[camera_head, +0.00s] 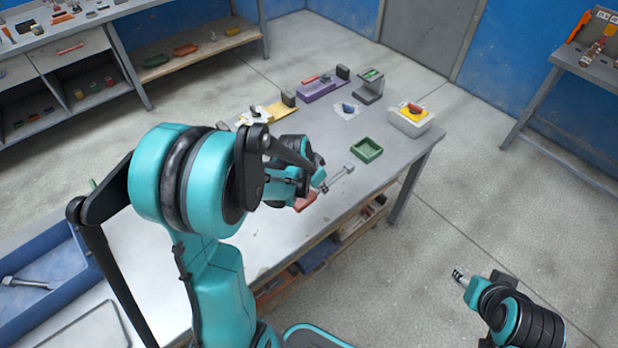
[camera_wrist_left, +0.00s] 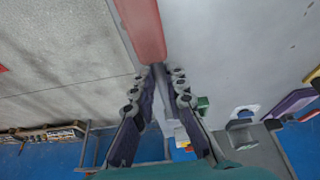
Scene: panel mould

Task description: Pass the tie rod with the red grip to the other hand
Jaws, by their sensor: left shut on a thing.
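The tie rod has a red grip (camera_head: 306,201) and a grey metal shaft (camera_head: 338,178) ending in a small block. It is held over the table's front right part. My left gripper (camera_head: 321,187) is shut on the tie rod. In the left wrist view the red grip (camera_wrist_left: 143,30) sticks out past the fingertips (camera_wrist_left: 165,72), with part of the shaft between the fingers. My right gripper (camera_head: 459,275) is at the lower right, over the floor beyond the table's right edge, apart from the rod. Its finger opening is too small to tell.
A green tray (camera_head: 366,150), a yellow-topped box with a red knob (camera_head: 411,119), a purple fixture (camera_head: 322,88) and a grey stand (camera_head: 370,86) stand on the table (camera_head: 240,245). A blue tray (camera_head: 62,295) with a metal rod is at the left. Floor lies between table and right arm.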

